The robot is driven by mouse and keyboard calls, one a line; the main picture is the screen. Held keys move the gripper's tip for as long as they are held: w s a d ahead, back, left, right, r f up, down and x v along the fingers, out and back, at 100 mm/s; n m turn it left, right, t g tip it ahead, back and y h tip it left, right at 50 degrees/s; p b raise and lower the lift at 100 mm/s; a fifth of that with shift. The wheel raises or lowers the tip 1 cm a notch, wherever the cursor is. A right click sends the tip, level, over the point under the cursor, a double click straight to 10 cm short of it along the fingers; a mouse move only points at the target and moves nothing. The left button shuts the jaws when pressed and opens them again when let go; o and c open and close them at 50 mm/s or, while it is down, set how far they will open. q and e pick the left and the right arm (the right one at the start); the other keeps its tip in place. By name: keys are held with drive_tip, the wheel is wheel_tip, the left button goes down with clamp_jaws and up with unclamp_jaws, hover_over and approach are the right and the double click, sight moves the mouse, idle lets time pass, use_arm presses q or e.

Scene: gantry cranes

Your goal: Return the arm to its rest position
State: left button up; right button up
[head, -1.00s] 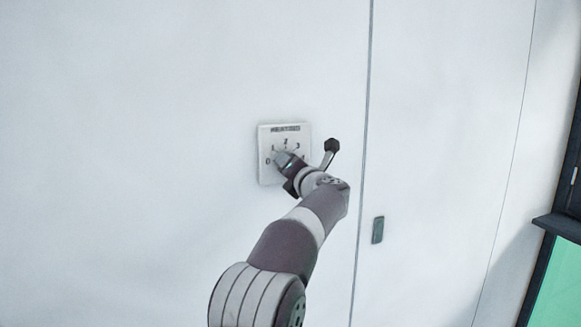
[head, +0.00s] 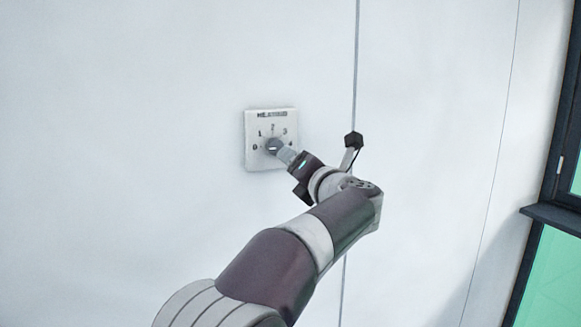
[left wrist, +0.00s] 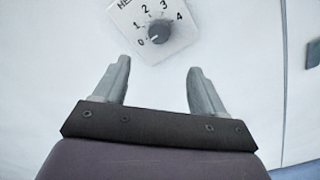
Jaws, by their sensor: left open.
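A white square dial plate (head: 263,157) with a round dark knob and numbers is fixed to the pale wall in the head view. It also shows in the left wrist view at the top, where its knob (left wrist: 159,31) stands among the numbers 0 to 4. My left gripper (head: 285,153) is in front of the plate, with its tips overlapping the knob's edge. In the left wrist view my left gripper (left wrist: 159,85) is open, with nothing between its fingers. The knob lies beyond the fingertips, apart from them. My right gripper is not in view.
The wall (head: 120,120) is flat and clear to the left of the plate. A thin vertical seam runs to its right. A dark-framed window (head: 562,190) with green panes is at the far right. A small dark fitting (left wrist: 313,52) shows at the wrist view's right edge.

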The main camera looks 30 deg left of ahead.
use_arm(q)
drive_tip(key=shift+d, duration=0.1)
idle(0.4)
drive_tip(key=w+d+f+m+t+h+p, duration=0.1)
drive_tip(key=w+d+f+m+t+h, duration=0.25)
drive_tip(key=m, duration=0.55)
drive_tip(key=w+d+f+m+t+h, duration=0.15)
drive_tip(key=d+f+m+h, duration=0.25)
drive_tip(key=d+m+h, duration=0.4)
drive_tip(key=s+d+f+m+g+h+p, duration=0.1)
drive_tip(key=s+d+f+m+g+h, duration=0.15)
drive_tip(key=f+m, duration=0.4)
drive_tip(key=s+d+f+m+g+h+p, duration=0.1)
drive_tip(key=s+d+f+m+g+p, duration=0.15)
drive_tip(key=s+f+m, duration=0.35)
drive_tip(key=s+a+f+m+g+p, duration=0.1)
drive_tip(key=s+f+m+g, duration=0.1)
drive_tip(key=s, duration=0.5)
drive_tip(key=s+a+f+m+g+y+p, duration=0.1)
drive_tip(key=s+a+f+m+g+p, duration=0.1)
drive_tip(key=s+f+g, duration=0.3)
drive_tip(key=s+a+f+m+g+p, duration=0.1)
drive_tip(key=s+f+m+g+p, duration=0.1)
drive_tip(key=s, duration=0.9)
wheel_tip(320, 180, down, 2)
drive_tip(key=shift+s+a+f+m+g, duration=0.3)
drive_tip(key=shift+m+g, duration=0.4)
drive_tip(key=shift+m, duration=0.15)
